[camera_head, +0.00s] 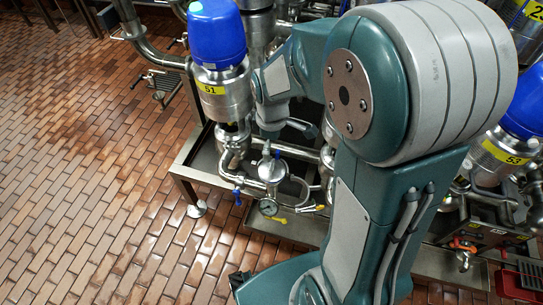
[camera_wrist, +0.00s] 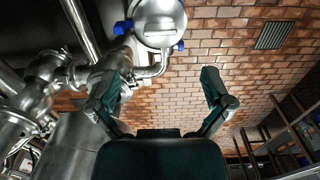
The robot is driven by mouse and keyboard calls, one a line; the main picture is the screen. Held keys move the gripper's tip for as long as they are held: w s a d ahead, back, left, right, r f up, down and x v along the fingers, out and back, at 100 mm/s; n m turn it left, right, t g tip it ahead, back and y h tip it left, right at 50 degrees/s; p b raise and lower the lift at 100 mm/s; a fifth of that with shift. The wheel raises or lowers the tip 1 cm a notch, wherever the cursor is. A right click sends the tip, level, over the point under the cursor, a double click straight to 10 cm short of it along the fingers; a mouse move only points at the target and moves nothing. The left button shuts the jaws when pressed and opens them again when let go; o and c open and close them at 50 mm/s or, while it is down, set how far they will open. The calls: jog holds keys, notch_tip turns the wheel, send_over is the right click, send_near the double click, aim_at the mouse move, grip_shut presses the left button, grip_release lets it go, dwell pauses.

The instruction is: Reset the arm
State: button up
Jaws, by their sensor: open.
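My gripper (camera_wrist: 162,82) is open in the wrist view, its two dark fingers spread apart with nothing between them. A rounded steel fitting (camera_wrist: 159,20) with blue knobs is just beyond the fingers at the top, apart from them as far as I can tell. In the head view my green and grey arm is folded at the centre right, its elbow high and its forelink pointing down and left, close to the steel valve labelled 51 (camera_head: 210,88) with a blue cap (camera_head: 216,35). The gripper itself is hidden or unclear there.
Valve 53 (camera_head: 503,152) stands at the right. Steel pipes (camera_wrist: 35,90) crowd the wrist view's left. Brick floor (camera_head: 90,190) is clear at the left.

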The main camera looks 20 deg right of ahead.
jog(key=shift+r, duration=1.4)
jog(key=s+r+m+t, duration=0.5)
jog(key=s+r+m, duration=0.5)
jog(key=s+r, duration=0.3)
jog(key=shift+s+r+m+t, duration=0.2)
jog(key=shift+s+m+t, duration=0.15)
jog(key=shift+s, duration=0.25)
